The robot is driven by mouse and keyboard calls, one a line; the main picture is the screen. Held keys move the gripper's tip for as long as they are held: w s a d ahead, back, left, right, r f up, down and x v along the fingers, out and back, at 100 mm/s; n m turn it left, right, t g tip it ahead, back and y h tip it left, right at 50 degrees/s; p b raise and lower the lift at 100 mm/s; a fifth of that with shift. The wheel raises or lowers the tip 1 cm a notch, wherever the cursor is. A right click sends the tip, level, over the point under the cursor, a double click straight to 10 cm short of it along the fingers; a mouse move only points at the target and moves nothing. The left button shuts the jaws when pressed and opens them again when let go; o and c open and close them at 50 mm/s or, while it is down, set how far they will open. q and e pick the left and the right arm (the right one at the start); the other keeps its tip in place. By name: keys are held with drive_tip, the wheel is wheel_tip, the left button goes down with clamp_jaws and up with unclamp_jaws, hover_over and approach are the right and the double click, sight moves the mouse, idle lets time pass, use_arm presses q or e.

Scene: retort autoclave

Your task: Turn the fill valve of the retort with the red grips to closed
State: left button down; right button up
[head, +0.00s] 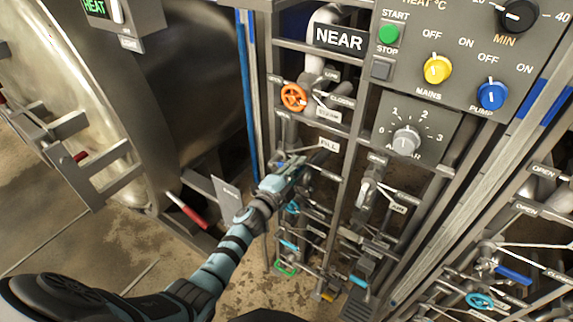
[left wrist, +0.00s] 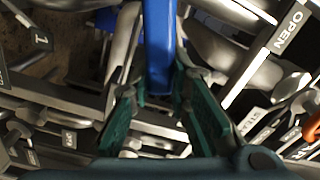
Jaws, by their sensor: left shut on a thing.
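The retort (head: 55,70) with red grips (head: 186,212) stands at the left in the head view. My left gripper (head: 290,166) is at the valve rack, beside the FILL label (head: 329,146). In the left wrist view a blue lever handle (left wrist: 160,45) lies between the green fingers of my left gripper (left wrist: 155,95), which is shut on it. The gripper mostly hides this lever and its valve body in the head view. My right gripper is not in view.
An orange handwheel (head: 293,97) sits just above my left gripper. The NEAR sign (head: 339,37) and a grey control panel (head: 455,60) are above right. A lever valve by the AIR label (head: 368,190) stands to the right. Pipes and rails crowd the rack.

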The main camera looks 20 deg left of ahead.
use_arm(q)
drive_tip(key=f+m+b, duration=0.2)
drive_tip(key=f+m, duration=0.1)
drive_tip(key=shift+s+d, duration=0.1)
drive_tip(key=shift+d, duration=0.2)
drive_tip(key=shift+f+m+b, duration=0.4)
drive_tip(key=shift+m+b, duration=0.2)
drive_tip(key=shift+b, duration=0.1)
drive_tip(key=c, duration=1.5)
unclamp_jaws()
drive_tip(key=shift+s, duration=0.1)
drive_tip(key=s, duration=0.4)
drive_tip(key=s+a, duration=0.1)
drive_tip(key=s, duration=0.6)
drive_tip(key=shift+s+a+r, duration=0.1)
drive_tip(key=shift+s+a, duration=0.25)
